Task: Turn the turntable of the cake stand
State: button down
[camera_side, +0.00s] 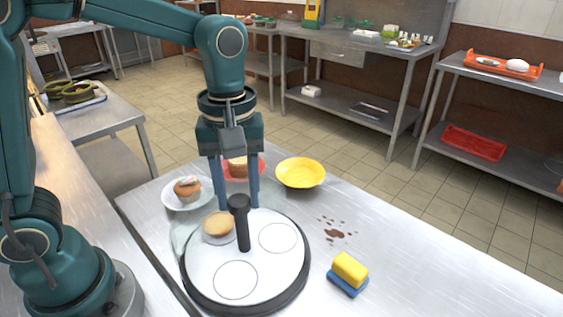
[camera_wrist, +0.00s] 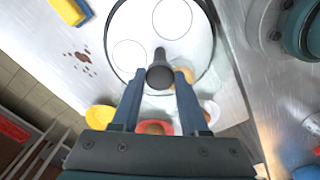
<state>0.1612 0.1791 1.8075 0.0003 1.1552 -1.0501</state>
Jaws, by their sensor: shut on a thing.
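The cake stand's turntable (camera_side: 262,262) is a white disc with a dark rim and several outlined circles; it also shows in the wrist view (camera_wrist: 143,24). A plain golden muffin (camera_side: 218,224) sits in the left circle, and the other two circles in the side view are empty. A dark upright handle with a round knob (camera_side: 239,203) stands on the disc, and its knob is central in the wrist view (camera_wrist: 160,76). My gripper (camera_side: 238,204) points down from above with its blue fingers on either side of the knob, shut on the handle.
Behind the disc stand a white plate (camera_side: 174,201) with a topped cupcake, a red plate (camera_side: 229,172) with a muffin, and a yellow plate (camera_side: 302,174). Brown spots (camera_side: 337,232) and a yellow-and-blue sponge (camera_side: 349,272) lie to the right.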

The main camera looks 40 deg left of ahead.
jog(key=shift+n, duration=2.4)
jog(key=shift+c, duration=2.1)
grip_release()
jog(key=shift+r, duration=2.6)
jog(key=shift+r, duration=0.1)
